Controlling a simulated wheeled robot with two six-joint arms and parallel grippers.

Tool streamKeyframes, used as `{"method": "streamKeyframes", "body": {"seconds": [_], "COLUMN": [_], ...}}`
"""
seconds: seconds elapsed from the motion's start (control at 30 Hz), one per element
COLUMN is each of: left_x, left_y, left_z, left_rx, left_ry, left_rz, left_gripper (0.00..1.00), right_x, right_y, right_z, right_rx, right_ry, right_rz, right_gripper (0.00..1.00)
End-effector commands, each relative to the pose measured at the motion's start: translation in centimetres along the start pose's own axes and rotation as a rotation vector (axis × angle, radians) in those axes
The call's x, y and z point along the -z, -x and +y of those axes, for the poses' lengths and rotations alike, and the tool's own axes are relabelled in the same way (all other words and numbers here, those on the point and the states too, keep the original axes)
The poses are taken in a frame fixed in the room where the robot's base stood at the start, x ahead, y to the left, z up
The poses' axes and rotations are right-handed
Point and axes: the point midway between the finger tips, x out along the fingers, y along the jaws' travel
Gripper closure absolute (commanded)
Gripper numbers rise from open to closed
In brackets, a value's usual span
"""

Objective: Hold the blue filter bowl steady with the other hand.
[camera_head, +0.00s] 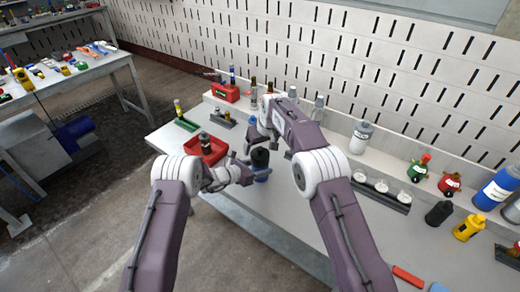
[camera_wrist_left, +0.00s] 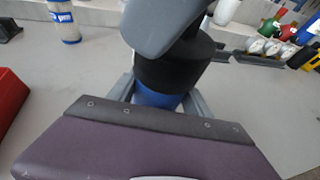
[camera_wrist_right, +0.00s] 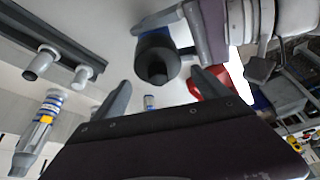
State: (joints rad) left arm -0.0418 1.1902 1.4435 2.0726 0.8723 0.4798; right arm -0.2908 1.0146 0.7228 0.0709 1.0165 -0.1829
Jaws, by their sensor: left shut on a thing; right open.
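The blue filter bowl (camera_head: 262,177) stands upright on the table with a black top (camera_head: 260,158) on it. In the left wrist view the blue bowl (camera_wrist_left: 157,97) shows low between my left fingers, under the black part (camera_wrist_left: 170,75). My left gripper (camera_head: 250,176) is shut around the bowl from the left. My right gripper (camera_head: 268,132) is open and empty, above and behind the filter. In the right wrist view the black top (camera_wrist_right: 156,58) with its dark round opening lies beyond my right gripper (camera_wrist_right: 162,92), apart from its fingers. A right finger hides part of the filter in the left wrist view.
A red bin (camera_head: 218,154) with a dark bottle stands left of the filter. A blue-banded clear cylinder (camera_wrist_left: 64,20) stands behind. The table front is mostly clear.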

Motion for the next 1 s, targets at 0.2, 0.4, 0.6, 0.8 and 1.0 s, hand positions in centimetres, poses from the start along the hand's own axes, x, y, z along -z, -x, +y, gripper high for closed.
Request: {"method": "streamKeyframes", "body": {"seconds": [0.2, 0.4, 0.6, 0.8, 1.0], "left_x": [-0.1, -0.1, -0.1, -0.1, -0.1], "left_y": [0.0, 0.0, 0.0, 0.0, 0.0], "left_z": [0.0, 0.0, 0.0, 0.0, 0.0], "left_rx": [0.000, 0.000, 0.000, 0.000, 0.000], "left_ry": [0.000, 0.000, 0.000, 0.000, 0.000], "left_rz": [-0.001, -0.001, -0.001, -0.001, -0.001], "left_gripper": [0.92, 0.92, 0.92, 0.92, 0.92], "right_x": [0.4, 0.3, -0.1, -0.6, -0.6], "right_y": [1.0, 0.9, 0.0, -1.3, -1.4], "right_z": [0.0, 0.0, 0.0, 0.0, 0.0], "right_rx": [0.000, 0.000, 0.000, 0.000, 0.000], "right_ry": [0.000, 0.000, 0.000, 0.000, 0.000], "right_rz": [-0.001, -0.001, -0.002, 0.000, 0.000], "right_gripper": [0.15, 0.15, 0.15, 0.15, 0.15]}}
